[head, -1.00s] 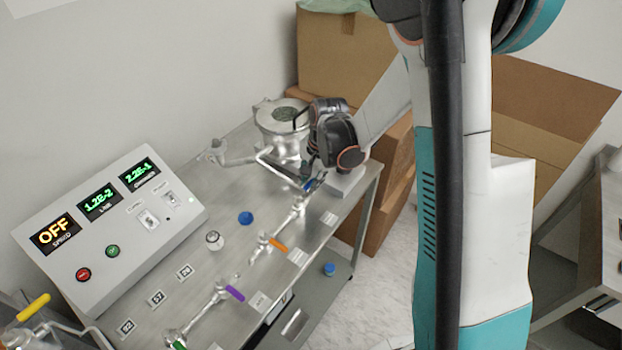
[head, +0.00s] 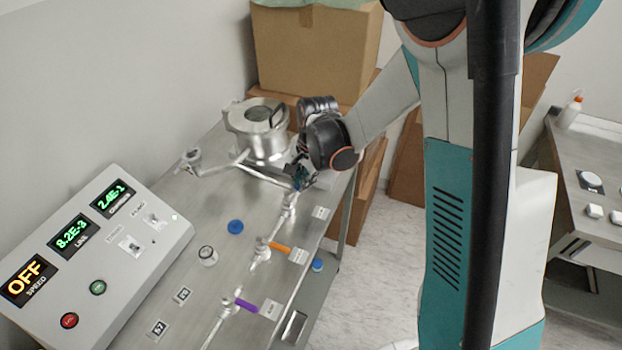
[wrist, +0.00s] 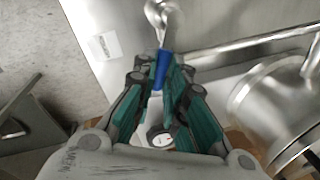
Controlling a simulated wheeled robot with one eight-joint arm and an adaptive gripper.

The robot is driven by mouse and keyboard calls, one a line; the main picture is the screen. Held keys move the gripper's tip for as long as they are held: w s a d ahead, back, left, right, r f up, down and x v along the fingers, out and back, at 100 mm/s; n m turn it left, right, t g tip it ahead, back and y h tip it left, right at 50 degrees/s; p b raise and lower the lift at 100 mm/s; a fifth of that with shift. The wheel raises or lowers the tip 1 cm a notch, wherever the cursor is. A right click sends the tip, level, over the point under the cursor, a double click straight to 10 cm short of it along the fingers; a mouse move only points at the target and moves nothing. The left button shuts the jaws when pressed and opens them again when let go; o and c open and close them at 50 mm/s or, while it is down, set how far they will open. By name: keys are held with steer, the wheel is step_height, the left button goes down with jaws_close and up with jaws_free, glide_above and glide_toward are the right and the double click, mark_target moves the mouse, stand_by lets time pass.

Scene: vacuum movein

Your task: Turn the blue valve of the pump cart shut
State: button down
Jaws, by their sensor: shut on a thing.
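The pump cart (head: 215,262) has a line of valves along its right side. My gripper (head: 300,178) is at the far end of this line, shut on the blue valve handle (wrist: 163,68). In the wrist view the handle lies between the fingers (wrist: 160,82), with its metal fitting (wrist: 160,14) just beyond the fingertips. In the head view my gripper hides most of the handle. The orange valve handle (head: 280,246) and the purple valve handle (head: 246,305) lie nearer on the line, pointing across the pipe.
A metal chamber (head: 258,132) stands close left of my gripper, with a bent pipe (head: 262,172) running to the valves. A control panel (head: 95,255) reads OFF, 8.2E-3 and 2.4E-1. A blue cap (head: 235,227) lies on the cart. Cardboard boxes (head: 315,55) stand behind.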

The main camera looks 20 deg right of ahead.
steer(key=m, duration=0.1)
steer(key=s+m+b, duration=0.1)
steer(key=shift+s+d+m+h, duration=0.15)
steer(key=shift+s+m+h, duration=0.15)
steer(key=shift+m, duration=0.1)
steer(key=m, duration=0.1)
steer(key=s+m+b, duration=0.1)
steer(key=m, duration=0.1)
steer(key=shift+s+m+h, duration=0.3)
steer(key=m, duration=0.1)
steer(key=s+m, duration=0.1)
steer(key=m, duration=0.1)
steer(key=shift+s+a+m+h+b, duration=0.3)
steer(key=shift+a, duration=0.05)
steer(key=shift+s+a+m+h+b, duration=0.15)
steer(key=shift+s+a+m, duration=0.15)
steer(key=shift+m, duration=0.55)
steer(key=shift+s+a+m+h+b, duration=0.15)
steer(key=shift+s+m, duration=0.2)
steer(key=shift+m, duration=0.5)
steer(key=c, duration=1.6)
jaws_free()
steer(key=shift+c, duration=0.2)
steer(key=shift+r, duration=0.1)
steer(key=v, duration=1.2)
